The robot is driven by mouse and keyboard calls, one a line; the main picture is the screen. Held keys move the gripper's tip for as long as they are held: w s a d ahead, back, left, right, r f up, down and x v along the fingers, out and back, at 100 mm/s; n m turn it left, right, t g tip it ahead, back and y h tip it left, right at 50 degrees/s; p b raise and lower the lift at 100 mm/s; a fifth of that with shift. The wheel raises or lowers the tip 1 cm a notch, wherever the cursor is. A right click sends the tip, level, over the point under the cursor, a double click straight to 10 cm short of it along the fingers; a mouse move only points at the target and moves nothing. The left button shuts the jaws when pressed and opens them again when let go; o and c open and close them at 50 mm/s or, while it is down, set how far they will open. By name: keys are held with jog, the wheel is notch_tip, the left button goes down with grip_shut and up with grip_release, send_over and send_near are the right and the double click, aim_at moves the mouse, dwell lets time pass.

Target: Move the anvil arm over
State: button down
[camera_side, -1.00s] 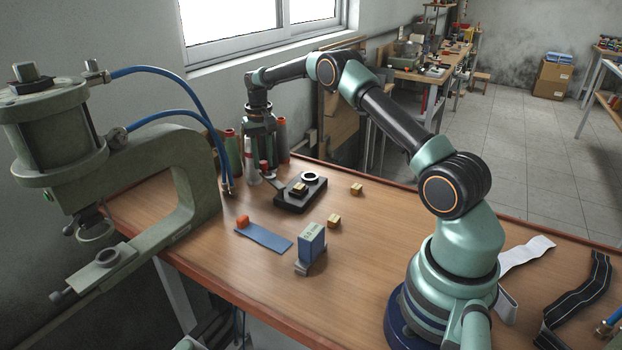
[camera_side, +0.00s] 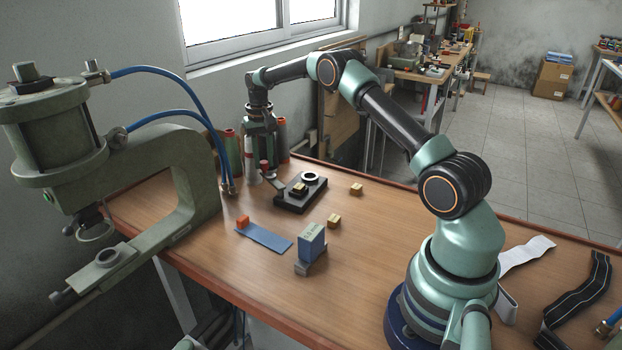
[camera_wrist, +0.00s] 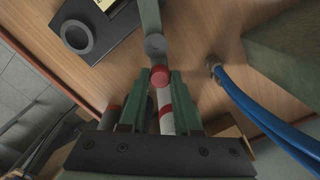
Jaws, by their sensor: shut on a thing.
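The anvil arm (camera_side: 273,182) is a flat grey lever at the left end of a black base (camera_side: 290,207). It carries a red knob (camera_side: 264,165). In the wrist view the grey arm (camera_wrist: 150,18) runs up from a round grey end, with the red knob (camera_wrist: 159,76) below it. My gripper (camera_side: 262,158) points down at the knob, and in the wrist view its green fingers (camera_wrist: 160,88) are shut on it. The arm's far end is cut off in the wrist view.
A green press (camera_side: 187,185) with blue hoses (camera_side: 190,115) stands at left. Thread cones (camera_side: 230,150) stand close behind my gripper. A blue strip (camera_side: 265,237), a blue block (camera_side: 312,243) and loose yellow blocks (camera_side: 334,220) lie in front. The table's middle right is clear.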

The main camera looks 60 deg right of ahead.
jog(key=s+d+m, duration=0.1)
jog(key=s+m, duration=0.1)
jog(key=m, duration=0.1)
jog(key=s+d+m, duration=0.2)
jog(key=m, duration=0.2)
jog(key=s+d+m, duration=0.2)
jog(key=m, duration=0.2)
jog(key=shift+s+r, duration=0.1)
jog(key=shift+r, duration=0.05)
jog(key=s+m, duration=0.2)
jog(key=m, duration=0.1)
jog(key=s+m, duration=0.2)
jog(key=shift+a+m, duration=0.1)
jog(key=shift+m, duration=0.3)
jog(key=shift+s+a+m, duration=0.3)
jog(key=shift+s+m, duration=0.45)
jog(key=shift+m, duration=0.45)
jog(key=shift+s+a+m, duration=0.5)
jog(key=shift+s+m, duration=0.15)
jog(key=shift+m, duration=0.45)
